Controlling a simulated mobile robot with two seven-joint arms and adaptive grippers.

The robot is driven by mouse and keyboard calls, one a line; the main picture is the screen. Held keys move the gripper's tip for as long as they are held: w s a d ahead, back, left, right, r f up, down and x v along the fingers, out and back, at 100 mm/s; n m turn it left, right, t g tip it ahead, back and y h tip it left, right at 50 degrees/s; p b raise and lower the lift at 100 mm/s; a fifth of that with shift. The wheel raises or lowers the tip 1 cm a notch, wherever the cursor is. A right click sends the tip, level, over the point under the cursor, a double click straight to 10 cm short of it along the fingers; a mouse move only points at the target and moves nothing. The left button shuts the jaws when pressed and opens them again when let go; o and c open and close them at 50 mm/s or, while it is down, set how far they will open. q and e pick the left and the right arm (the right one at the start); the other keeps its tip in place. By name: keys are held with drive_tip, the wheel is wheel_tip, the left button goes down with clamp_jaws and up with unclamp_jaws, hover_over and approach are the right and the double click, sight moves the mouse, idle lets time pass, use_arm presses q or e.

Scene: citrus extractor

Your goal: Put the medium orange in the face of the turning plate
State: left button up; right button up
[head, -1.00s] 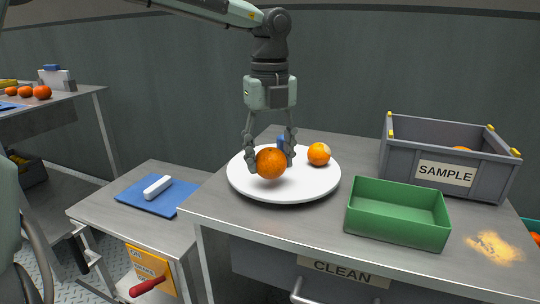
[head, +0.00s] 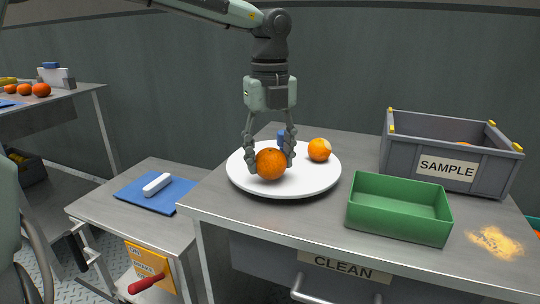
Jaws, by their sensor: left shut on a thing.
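The white turning plate (head: 315,182) lies on the metal table. My left gripper (head: 270,160) points down over the plate and is shut on an orange (head: 271,165), which is at the plate's surface; I cannot tell whether it touches it. A second, smaller-looking orange (head: 319,150) with a pale patch lies on the plate to the right, apart from the gripper. A blue piece (head: 281,138) shows behind the gripper and is partly hidden. My right gripper is not in view.
A green tray (head: 400,225) and a grey SAMPLE crate (head: 490,175) with an orange inside stand on the right. An orange stain (head: 495,243) marks the table. A lower side table holds a blue mat (head: 135,196) with a white block (head: 157,185). More oranges (head: 41,90) lie far left.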

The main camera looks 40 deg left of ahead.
use_arm(q)
drive_tip(key=shift+f+b, duration=0.35)
drive_tip(key=shift+f, duration=0.15)
drive_tip(key=o, duration=1.3)
drive_tip(key=shift+r, duration=0.1)
wheel_tip(320, 180, up, 12)
drive_tip(key=shift+r, duration=0.1)
